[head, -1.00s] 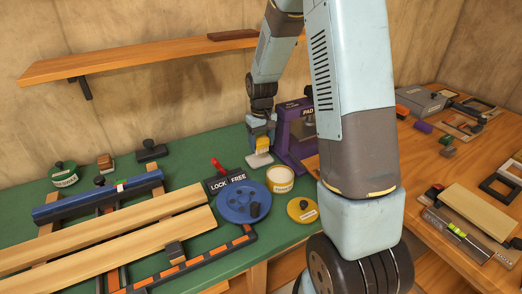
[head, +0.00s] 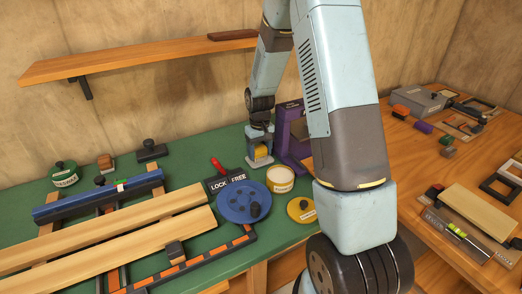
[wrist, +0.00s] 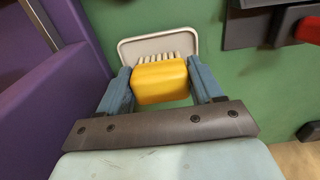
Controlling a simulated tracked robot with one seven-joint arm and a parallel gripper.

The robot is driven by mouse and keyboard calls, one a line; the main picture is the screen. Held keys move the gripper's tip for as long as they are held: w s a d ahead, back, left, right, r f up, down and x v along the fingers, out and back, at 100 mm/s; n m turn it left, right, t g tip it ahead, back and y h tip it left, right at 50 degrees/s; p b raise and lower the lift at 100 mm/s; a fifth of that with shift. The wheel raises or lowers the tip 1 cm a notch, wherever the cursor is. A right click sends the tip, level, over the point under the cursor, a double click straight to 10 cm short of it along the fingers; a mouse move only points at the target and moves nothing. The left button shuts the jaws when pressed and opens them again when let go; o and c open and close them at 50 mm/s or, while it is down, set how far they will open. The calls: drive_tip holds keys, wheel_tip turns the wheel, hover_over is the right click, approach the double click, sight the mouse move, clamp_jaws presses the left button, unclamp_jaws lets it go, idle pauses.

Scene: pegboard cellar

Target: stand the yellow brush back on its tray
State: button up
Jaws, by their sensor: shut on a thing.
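The yellow brush (wrist: 160,82) is between the two fingers of my gripper (wrist: 163,88) in the wrist view, with its pale bristles pointing to the tray. My gripper is shut on it. The pale tray (wrist: 128,50) lies on the green bench top just beyond the bristles; I cannot tell whether they touch it. In the head view the brush (head: 261,152) shows under my gripper (head: 260,150), low over the tray (head: 260,163), beside the purple stand.
The purple stand (head: 290,130) is close on the right of my gripper in the head view. The lock plate with a red lever (head: 217,164), a blue wheel (head: 243,202) and a cream tin (head: 280,180) are nearer. A wooden shelf (head: 150,58) hangs behind.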

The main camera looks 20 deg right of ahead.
sight(260, 148)
drive_tip(key=o, duration=1)
drive_tip(key=shift+r, duration=0.1)
wheel_tip(260, 148, up, 12)
drive_tip(key=s+r+m+t, duration=0.1)
drive_tip(key=s+r+t, duration=0.2)
drive_tip(key=s+r, duration=1.15)
drive_tip(key=shift+s+d+r+m+t, duration=0.15)
drive_tip(key=shift+s+r+t, duration=0.55)
drive_tip(key=shift+s, duration=2)
drive_tip(key=shift+s+a+r+m+t, duration=0.2)
drive_tip(key=shift+s+r, duration=0.9)
drive_tip(key=shift+s, duration=1.6)
drive_tip(key=shift+s+d+r+m+t, duration=0.35)
drive_tip(key=shift+s+r, duration=0.55)
drive_tip(key=shift+s, duration=1.8)
drive_tip(key=shift+a, duration=0.15)
